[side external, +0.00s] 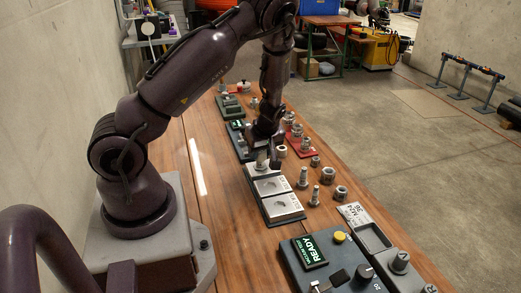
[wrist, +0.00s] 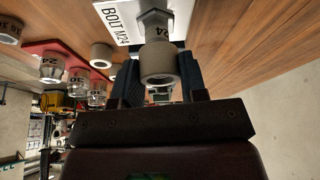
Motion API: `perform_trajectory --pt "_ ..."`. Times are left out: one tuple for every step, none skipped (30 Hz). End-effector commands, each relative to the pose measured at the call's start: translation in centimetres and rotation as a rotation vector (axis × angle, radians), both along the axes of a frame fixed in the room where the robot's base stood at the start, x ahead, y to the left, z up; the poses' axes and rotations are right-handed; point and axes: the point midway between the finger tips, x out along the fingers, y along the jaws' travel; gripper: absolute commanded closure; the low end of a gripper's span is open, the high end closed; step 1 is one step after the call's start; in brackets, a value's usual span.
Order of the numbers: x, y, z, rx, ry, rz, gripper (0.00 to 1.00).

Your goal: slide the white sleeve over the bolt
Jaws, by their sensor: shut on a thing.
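My gripper (wrist: 160,85) is shut on the white sleeve (wrist: 158,60), a pale, thick-walled cylinder between its two dark fingers. In the wrist view, which shows the scene upside down, the sleeve is lined up with the hex part of the bolt (wrist: 154,20), marked 24. The bolt stands on a white plate (wrist: 112,20) labelled BOLT M24. No bare shank shows between hex and sleeve; how far the bolt reaches inside is hidden. In the side view my gripper (side external: 266,142) points down over the far end of the plate row, partly hiding the sleeve (side external: 262,156).
Two more silver plates (side external: 283,206) lie nearer the camera. Loose bolts and nuts (side external: 328,174) stand to the right. A red tray (side external: 300,148) with fittings lies behind them. A control box reading READY (side external: 330,262) and a grey M24/36 fixture (side external: 372,238) occupy the near end.

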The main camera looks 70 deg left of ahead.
Motion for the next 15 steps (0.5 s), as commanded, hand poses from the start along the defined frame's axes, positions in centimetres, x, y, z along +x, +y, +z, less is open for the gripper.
perform_trajectory --pt "0.0 0.0 -0.08 0.0 0.0 0.0 0.83" --pt "0.0 0.0 -0.12 0.0 0.0 0.0 0.83" --pt "0.0 0.0 -0.19 0.0 0.0 0.0 0.83" --pt "0.0 0.0 -0.25 0.0 0.0 0.0 0.83" --pt "0.0 0.0 -0.31 0.0 0.0 0.0 0.83" --pt "0.01 0.0 -0.39 0.0 0.0 0.0 0.83" --pt "0.01 -0.01 -0.45 0.0 0.0 0.0 0.83" --pt "0.02 0.0 -0.51 0.0 0.0 0.0 0.83" --pt "0.03 -0.01 -0.58 0.0 0.0 0.0 0.83" --pt "0.03 -0.01 -0.64 0.0 -0.001 0.0 0.83" --pt "0.04 -0.02 -0.68 0.0 -0.001 0.0 0.83" --pt "0.04 -0.02 -0.72 0.0 -0.001 0.0 0.83" --pt "0.04 -0.02 -0.75 0.0 -0.001 0.0 0.83" --pt "0.04 -0.02 -0.76 0.0 -0.001 0.0 0.83" --pt "0.04 -0.01 -0.77 0.0 -0.001 0.0 0.83"
